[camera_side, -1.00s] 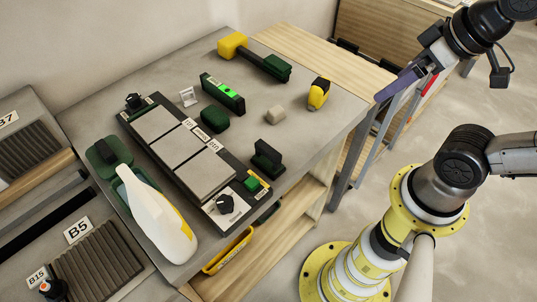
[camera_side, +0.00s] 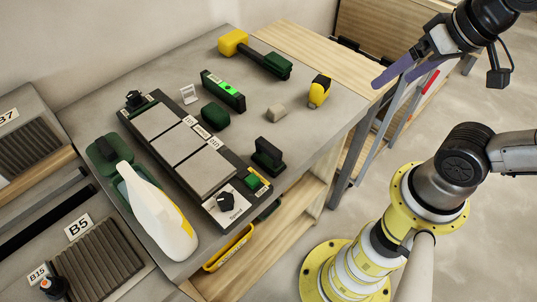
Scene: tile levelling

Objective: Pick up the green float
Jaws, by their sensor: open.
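A green, flat tool with a dark raised handle (camera_side: 104,148) lies at the left edge of the grey worktop, partly hidden by a white bottle; it looks like the green float. A smaller dark green block with an upright grip (camera_side: 267,156) stands right of the tile board, so I cannot be fully sure which is the float. My gripper (camera_side: 392,82) has purple fingers, is open and empty, and hangs at the upper right, beyond the worktop's right side and far from both tools.
A black board with several grey tiles (camera_side: 206,172) fills the middle.

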